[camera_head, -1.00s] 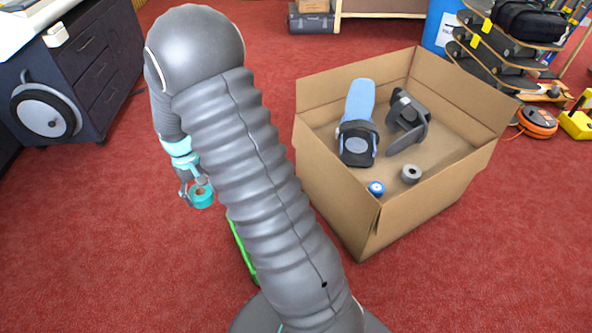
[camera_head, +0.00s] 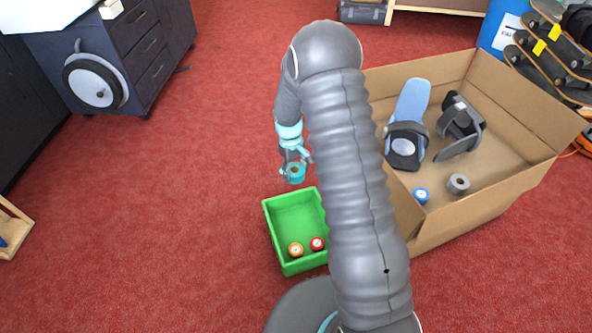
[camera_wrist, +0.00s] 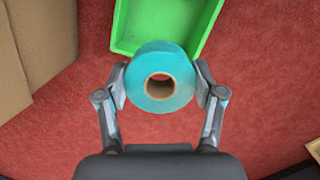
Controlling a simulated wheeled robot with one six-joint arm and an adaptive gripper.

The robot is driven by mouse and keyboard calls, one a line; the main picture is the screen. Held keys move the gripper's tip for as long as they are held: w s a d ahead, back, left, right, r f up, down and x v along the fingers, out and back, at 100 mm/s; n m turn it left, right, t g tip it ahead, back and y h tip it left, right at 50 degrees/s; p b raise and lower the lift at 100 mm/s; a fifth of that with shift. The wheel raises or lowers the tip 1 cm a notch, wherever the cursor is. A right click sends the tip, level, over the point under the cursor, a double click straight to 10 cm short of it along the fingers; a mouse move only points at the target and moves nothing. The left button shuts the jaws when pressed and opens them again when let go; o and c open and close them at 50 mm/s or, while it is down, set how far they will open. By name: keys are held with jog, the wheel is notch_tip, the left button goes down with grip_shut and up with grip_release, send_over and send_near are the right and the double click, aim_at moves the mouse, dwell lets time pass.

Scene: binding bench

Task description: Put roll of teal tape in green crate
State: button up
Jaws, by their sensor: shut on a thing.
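The roll of teal tape (camera_head: 296,174) is held in my gripper (camera_head: 295,168), above the red carpet just beyond the far edge of the green crate. In the wrist view the roll (camera_wrist: 160,62) sits between both fingers of my gripper (camera_wrist: 160,86), its brown core facing the camera. The green crate (camera_head: 285,264) stands on the floor, partly hidden by my arm on its right side. An orange roll (camera_head: 296,250) and a red roll (camera_head: 317,243) lie in its near end. In the wrist view the crate (camera_wrist: 125,40) shows behind the tape.
A large open cardboard box (camera_head: 470,225) stands right of the crate, holding a blue roll (camera_head: 421,195), a grey roll (camera_head: 458,184) and strapped gear. A dark drawer cabinet (camera_head: 150,50) stands at back left. Carpet left of the crate is clear.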

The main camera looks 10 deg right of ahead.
send_over(296, 223)
jog(key=shift+f, duration=5.9)
jog(key=shift+w+a+f+b, duration=0.1)
jog(key=shift+w+f+b, duration=0.05)
jog(key=shift+f+b, duration=3.75)
jog(key=shift+w+f+b, duration=0.15)
jog(key=shift+f+b, duration=2.7)
jog(key=shift+f, duration=1.9)
jog(key=o, duration=1.3)
jog(key=shift+c, duration=0.2)
notch_tip(296, 223, up, 20)
jog(key=p, duration=1)
